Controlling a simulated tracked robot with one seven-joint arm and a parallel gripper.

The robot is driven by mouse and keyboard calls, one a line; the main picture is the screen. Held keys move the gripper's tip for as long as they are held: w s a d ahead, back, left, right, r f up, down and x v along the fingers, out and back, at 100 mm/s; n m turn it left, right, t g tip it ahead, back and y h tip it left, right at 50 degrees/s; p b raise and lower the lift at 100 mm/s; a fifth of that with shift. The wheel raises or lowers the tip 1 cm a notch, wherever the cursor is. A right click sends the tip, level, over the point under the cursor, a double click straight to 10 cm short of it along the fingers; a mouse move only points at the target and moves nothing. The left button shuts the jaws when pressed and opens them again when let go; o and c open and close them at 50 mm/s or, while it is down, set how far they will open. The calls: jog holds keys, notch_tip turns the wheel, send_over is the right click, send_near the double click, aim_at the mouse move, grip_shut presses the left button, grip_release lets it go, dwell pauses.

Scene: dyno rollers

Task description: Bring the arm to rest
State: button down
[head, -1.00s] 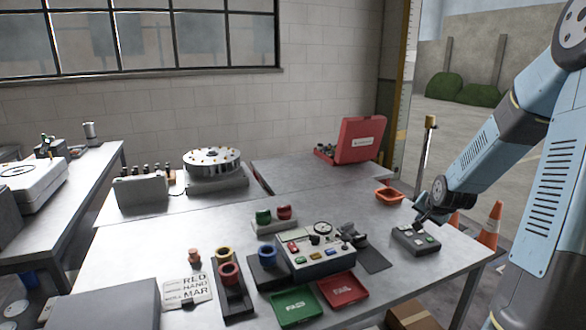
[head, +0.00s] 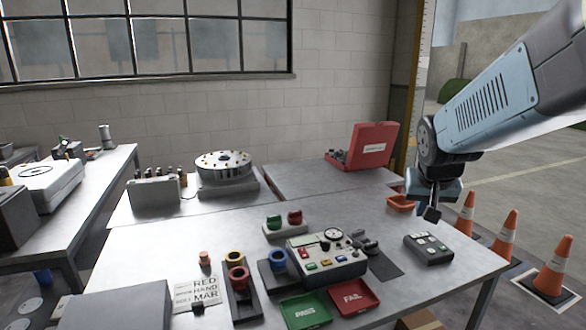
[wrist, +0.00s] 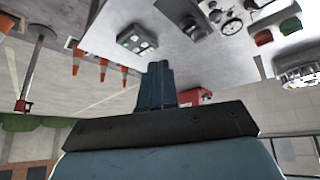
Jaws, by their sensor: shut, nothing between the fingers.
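My gripper (head: 431,214) hangs above the right end of the metal table (head: 150,262), fingers pointing down and empty. In the wrist view my gripper (wrist: 157,70) shows its fingers together. A small dark button box (head: 428,249) sits on the table just below and in front of it in the head view. The box also shows in the wrist view (wrist: 137,40), apart from the fingertips. My arm comes in from the right side of the head view.
An orange tray (head: 400,203) lies close left of my gripper. An open red case (head: 366,148) stands behind. A gauge unit (head: 328,256), a green PASS tray (head: 304,312) and a red FAIL tray (head: 354,297) are left. Traffic cones (head: 508,236) stand on the floor at right.

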jog(key=s+a+r+n+y, duration=0.1)
jog(key=s+a+r, duration=0.1)
jog(key=s, duration=0.5)
jog(key=s+a+r+n+y, duration=0.1)
jog(key=s+a+r, duration=0.1)
jog(key=s, duration=0.4)
jog(key=shift+s+a+n, duration=0.2)
jog(key=shift+s+n, duration=0.2)
